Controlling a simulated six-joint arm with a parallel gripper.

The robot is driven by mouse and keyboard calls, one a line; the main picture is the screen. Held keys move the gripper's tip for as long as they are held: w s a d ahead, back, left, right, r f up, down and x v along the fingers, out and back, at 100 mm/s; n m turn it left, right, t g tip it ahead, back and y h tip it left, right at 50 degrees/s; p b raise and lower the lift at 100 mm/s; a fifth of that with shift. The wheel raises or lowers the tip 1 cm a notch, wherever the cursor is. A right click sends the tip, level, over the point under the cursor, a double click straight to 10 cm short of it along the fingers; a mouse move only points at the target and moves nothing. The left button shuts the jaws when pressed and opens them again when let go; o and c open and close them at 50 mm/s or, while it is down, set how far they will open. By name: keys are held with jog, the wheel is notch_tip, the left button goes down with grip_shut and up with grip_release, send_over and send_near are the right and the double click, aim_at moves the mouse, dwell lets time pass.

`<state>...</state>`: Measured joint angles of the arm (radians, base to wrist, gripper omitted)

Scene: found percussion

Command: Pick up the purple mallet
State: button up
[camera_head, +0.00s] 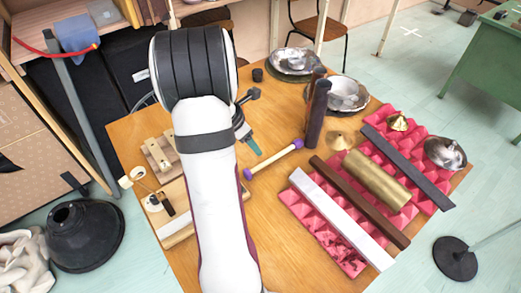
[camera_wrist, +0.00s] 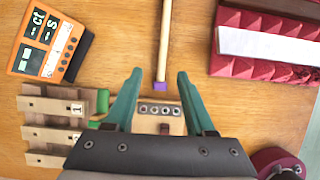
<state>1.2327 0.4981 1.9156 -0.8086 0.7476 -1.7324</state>
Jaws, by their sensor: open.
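The purple mallet (camera_head: 273,160) lies on the wooden table, a pale stick with a purple knob at each end. In the wrist view, its pale stick (camera_wrist: 165,40) runs up out of the picture, and its near purple end sits between and slightly ahead of my fingertips. My gripper (camera_wrist: 155,76) is open and empty, with teal fingers on either side of that end. In the head view my gripper (camera_head: 252,147) shows only in part, just left of the mallet; my arm hides the rest. I cannot tell its height above the table.
Pink foam (camera_head: 348,262) with bars and a brass cylinder (camera_head: 376,180) lies right of the mallet. Dark upright tubes (camera_head: 317,112) stand behind it. An orange device (camera_wrist: 40,40) and wooden bars (camera_wrist: 50,132) lie left in the wrist view. Bare table surrounds the stick.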

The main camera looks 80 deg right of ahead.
aim_at(265, 162)
jog(key=x, duration=1.1)
jog(key=shift+s+a+f, duration=0.2)
jog(key=shift+f, duration=0.15)
grip_shut()
